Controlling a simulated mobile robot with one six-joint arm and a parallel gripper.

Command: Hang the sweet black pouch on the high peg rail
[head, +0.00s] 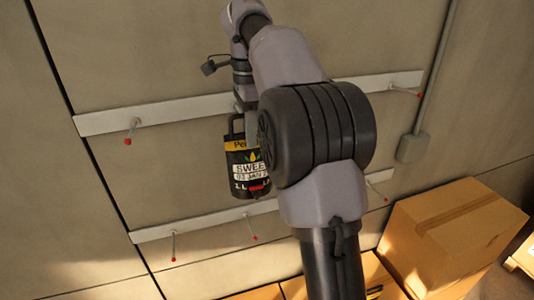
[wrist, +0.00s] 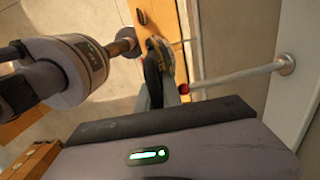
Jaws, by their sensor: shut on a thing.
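The black pouch (head: 248,168) has a yellow band, the word SWEET and a loop handle at its top. My gripper (head: 244,106) is shut on the loop, and the pouch hangs upright below it, in front of the wall. In the wrist view the pouch (wrist: 153,68) is seen from above, beyond my gripper (wrist: 170,96). The high peg rail (head: 178,112) runs behind my arm. In the wrist view a peg (wrist: 235,76) points at the gripper, its red tip beside the fingers. I cannot tell whether the tip is inside the loop.
A lower rail (head: 205,220) with red-tipped pegs runs below the pouch. The high rail's left peg (head: 132,130) and right peg (head: 404,91) look empty. A cardboard box (head: 455,235) stands at the lower right. A grey conduit box (head: 413,148) is on the wall. My arm hides the rail's middle.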

